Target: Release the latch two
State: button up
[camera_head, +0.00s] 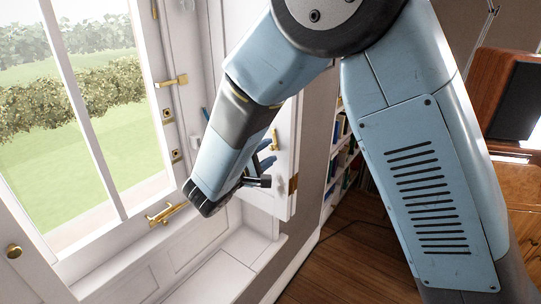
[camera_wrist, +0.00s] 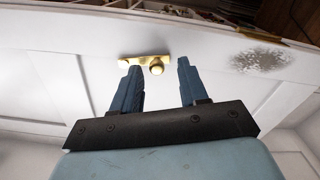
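A brass latch (camera_wrist: 147,62) with a round knob is mounted on a white panel in the wrist view. My gripper (camera_wrist: 158,66) is open, with its two blue fingers apart and pointing at the panel. The knob appears between the fingertips, nearer the left one; I cannot tell whether they touch. In the head view my gripper (camera_head: 266,157) is partly hidden behind my arm, in front of a white shutter panel (camera_head: 284,150). A small brass fitting (camera_head: 274,138) shows there beside the fingers. The frames do not mark which fitting is latch two.
A window with brass fittings stands at left: a handle (camera_head: 172,80), a lower stay (camera_head: 165,212) and a round knob (camera_head: 13,251). A white sill ledge (camera_head: 222,275) lies below. A bookcase (camera_head: 343,150) and wooden furniture (camera_head: 522,205) are at right. Some wooden floor (camera_head: 350,262) is clear.

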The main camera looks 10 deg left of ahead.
jog(key=v, duration=1.3)
jog(key=shift+s+a, duration=0.2)
jog(key=shift+s, duration=0.15)
jog(key=w+d+r+m+g+h, duration=0.1)
jog(key=w+d+r+m+g, duration=0.2)
jog(key=d, duration=0.6)
jog(key=w+d+r+m+g+h, duration=0.15)
jog(key=d+g, duration=0.25)
jog(key=d, duration=0.5)
jog(key=w+d+r+m+g, duration=0.2)
jog(key=d+m+g, duration=0.15)
jog(key=d, duration=0.55)
jog(key=s+d+r+m+y, duration=0.2)
jog(key=s+d+m+y, duration=0.2)
jog(key=d, duration=0.5)
jog(key=s+d+r+m+y, duration=0.3)
jog(key=s+d+m+y, duration=0.2)
jog(key=s+d, duration=0.3)
jog(key=shift+s+d+r, duration=0.2)
jog(key=shift+s+d, duration=0.15)
jog(key=shift+d, duration=0.4)
